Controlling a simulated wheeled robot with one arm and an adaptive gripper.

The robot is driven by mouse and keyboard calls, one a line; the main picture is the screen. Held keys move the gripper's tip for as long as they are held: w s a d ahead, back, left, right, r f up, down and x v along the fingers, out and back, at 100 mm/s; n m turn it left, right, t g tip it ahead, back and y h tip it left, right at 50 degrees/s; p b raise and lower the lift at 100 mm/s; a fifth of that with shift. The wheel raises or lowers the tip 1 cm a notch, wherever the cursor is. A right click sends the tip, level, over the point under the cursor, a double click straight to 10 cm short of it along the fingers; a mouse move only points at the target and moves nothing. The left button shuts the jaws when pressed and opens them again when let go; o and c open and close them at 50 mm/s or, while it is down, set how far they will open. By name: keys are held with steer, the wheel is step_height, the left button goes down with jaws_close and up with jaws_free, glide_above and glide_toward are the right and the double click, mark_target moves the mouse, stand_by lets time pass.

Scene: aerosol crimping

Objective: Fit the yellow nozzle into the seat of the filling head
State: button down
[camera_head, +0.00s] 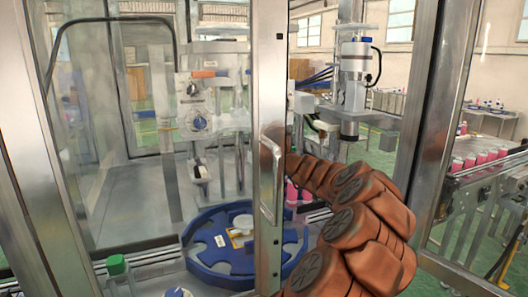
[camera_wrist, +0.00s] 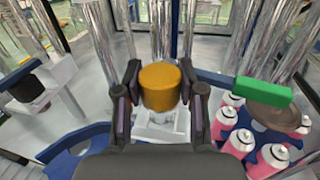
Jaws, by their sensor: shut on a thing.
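The yellow nozzle (camera_wrist: 160,88) is a short orange-yellow cylinder in the wrist view. My gripper (camera_wrist: 165,84) is shut on it, one dark finger on each side. The nozzle is upright and its flat top is in plain view. A pale metal fixture (camera_wrist: 160,132) shows below and behind it; I cannot tell whether they touch. In the head view my arm reaches in past the door post, and the gripper and nozzle are hidden. I cannot make out the seat of the filling head in either view.
A door post with a handle (camera_head: 270,180) stands left of my arm. A blue round table (camera_head: 210,270) lies below. A silver and dark cylinder unit (camera_head: 355,75) stands at the back. Pink cans (camera_wrist: 272,157) and a green block (camera_wrist: 263,91) are right of my gripper.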

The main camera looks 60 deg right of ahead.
steer(key=shift+f, duration=0.55)
stand_by(0.7)
steer(key=c, duration=0.6)
jaws_free()
steer(key=v, duration=1.2)
steer(key=shift+f, duration=0.1)
